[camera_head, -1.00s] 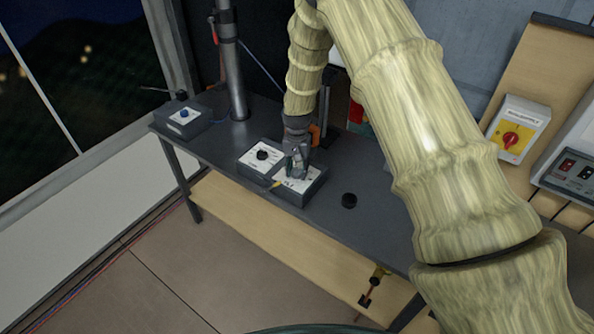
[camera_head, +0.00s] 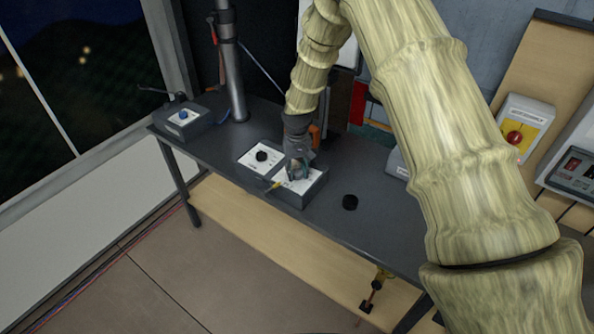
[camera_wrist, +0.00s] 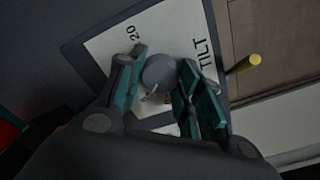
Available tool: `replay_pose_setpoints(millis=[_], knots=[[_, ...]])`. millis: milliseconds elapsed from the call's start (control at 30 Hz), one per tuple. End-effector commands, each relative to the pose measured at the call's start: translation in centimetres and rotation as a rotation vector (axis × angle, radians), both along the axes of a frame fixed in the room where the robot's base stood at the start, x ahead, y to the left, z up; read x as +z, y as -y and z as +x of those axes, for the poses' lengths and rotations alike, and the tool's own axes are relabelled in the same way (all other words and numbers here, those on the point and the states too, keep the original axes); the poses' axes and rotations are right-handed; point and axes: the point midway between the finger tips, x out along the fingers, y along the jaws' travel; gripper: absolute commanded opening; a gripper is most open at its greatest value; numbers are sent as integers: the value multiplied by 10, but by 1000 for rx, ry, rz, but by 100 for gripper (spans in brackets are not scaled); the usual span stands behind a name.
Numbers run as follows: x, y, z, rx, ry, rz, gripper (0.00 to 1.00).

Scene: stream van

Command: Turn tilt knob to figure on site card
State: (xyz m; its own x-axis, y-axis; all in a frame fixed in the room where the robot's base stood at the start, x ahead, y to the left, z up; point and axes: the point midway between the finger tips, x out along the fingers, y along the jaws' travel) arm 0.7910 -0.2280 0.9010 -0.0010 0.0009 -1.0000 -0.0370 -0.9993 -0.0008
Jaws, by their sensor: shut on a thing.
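The tilt knob (camera_wrist: 159,72) is a small grey round knob with a pale pointer line. It sits on a white panel (camera_wrist: 110,50) printed "TILT", with "20" on its scale. My gripper (camera_wrist: 161,70) is over the panel with one finger on each side of the knob, shut on it. In the head view my gripper (camera_head: 298,170) points down at the right half of the two-panel control box (camera_head: 308,192). The fingers hide part of the scale, so I cannot read the knob's setting. I cannot make out a site card.
A black knob (camera_head: 261,156) sits on the left panel. A box with a blue knob (camera_head: 183,115) stands at the bench's far left end. A yellow stub (camera_wrist: 244,64) sticks out beside the tilt panel.

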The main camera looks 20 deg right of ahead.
Motion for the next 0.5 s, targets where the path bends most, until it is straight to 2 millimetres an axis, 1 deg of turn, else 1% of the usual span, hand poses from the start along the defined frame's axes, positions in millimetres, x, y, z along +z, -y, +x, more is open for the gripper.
replay_pose_setpoints(millis=[333, 367, 400, 467, 500], knots=[[2, 0, 1, 2, 3, 0, 12], [2, 0, 2, 2, 3, 0, 39], [2, 0, 1, 2, 3, 0, 46], [2, 0, 1, 2, 3, 0, 57], [1, 0, 1, 2, 3, 0, 58]])
